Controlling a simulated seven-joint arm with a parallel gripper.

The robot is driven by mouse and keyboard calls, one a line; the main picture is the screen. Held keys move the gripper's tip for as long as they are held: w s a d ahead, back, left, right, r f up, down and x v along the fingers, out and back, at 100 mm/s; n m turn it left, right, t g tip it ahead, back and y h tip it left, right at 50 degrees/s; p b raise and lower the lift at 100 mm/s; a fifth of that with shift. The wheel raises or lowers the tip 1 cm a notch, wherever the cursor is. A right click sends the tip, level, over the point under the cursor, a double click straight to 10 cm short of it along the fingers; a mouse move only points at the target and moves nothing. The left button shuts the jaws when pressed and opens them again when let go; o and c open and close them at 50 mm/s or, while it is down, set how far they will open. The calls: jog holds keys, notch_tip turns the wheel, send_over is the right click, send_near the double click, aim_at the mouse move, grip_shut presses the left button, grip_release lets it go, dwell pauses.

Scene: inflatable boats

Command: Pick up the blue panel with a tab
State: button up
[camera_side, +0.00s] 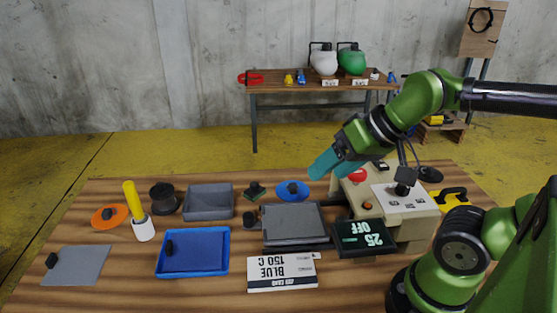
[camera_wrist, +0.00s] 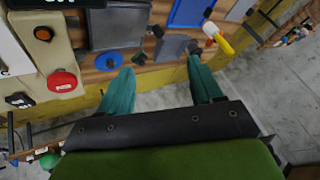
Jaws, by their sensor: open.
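The blue rectangular panel (camera_side: 200,256) lies flat at the front left of the table, inside a brighter blue rim, with a small black tab near its left edge. In the wrist view the blue panel (camera_wrist: 188,12) is at the top edge, partly cut off. A round blue disc (camera_side: 292,191) with a black knob lies further back; it also shows in the wrist view (camera_wrist: 108,62). My gripper (camera_side: 322,168) is open and empty, in the air above the back of the table, well apart from the panel. Its teal fingers spread apart in the wrist view (camera_wrist: 158,66).
A grey press plate (camera_side: 292,218) and a control box (camera_side: 405,205) with a red button stand right of the panel. A grey tray (camera_side: 208,202), a yellow-and-white tool (camera_side: 140,212), an orange disc (camera_side: 109,217), a grey panel (camera_side: 80,268) and a white sign (camera_side: 282,272) surround it.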

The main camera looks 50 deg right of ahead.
jog(key=c, duration=0.4)
jog(key=shift+o, duration=0.2)
